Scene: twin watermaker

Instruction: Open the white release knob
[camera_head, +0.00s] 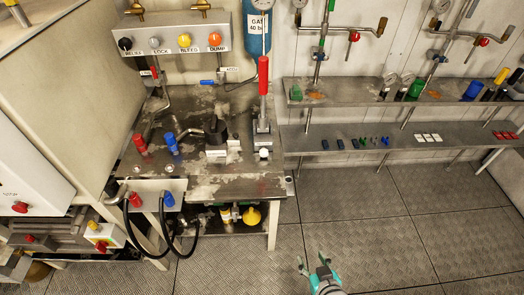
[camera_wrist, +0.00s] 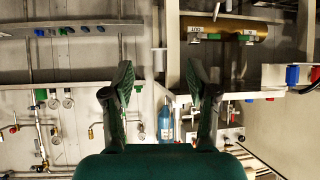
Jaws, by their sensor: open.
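A grey panel box (camera_head: 178,36) on the wall at upper left in the head view carries a row of round knobs. The pale grey-white knob (camera_head: 155,42) is second from left, between a black knob (camera_head: 125,43) and a yellow knob (camera_head: 185,40). Its label is too small to read surely. My gripper (camera_head: 314,262) is low in the head view, over the floor, far from the panel and touching nothing. In the wrist view my gripper (camera_wrist: 158,82) has its two dark fingers wide apart with nothing between them. The pale knob cannot be made out there.
A metal workbench (camera_head: 245,187) stands below the panel, with a red-handled lever (camera_head: 263,78), a red fitting (camera_head: 140,144) and a blue fitting (camera_head: 170,140) on it. Shelves (camera_head: 340,140) with small parts run along the right wall. The floor (camera_head: 375,235) around my gripper is clear.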

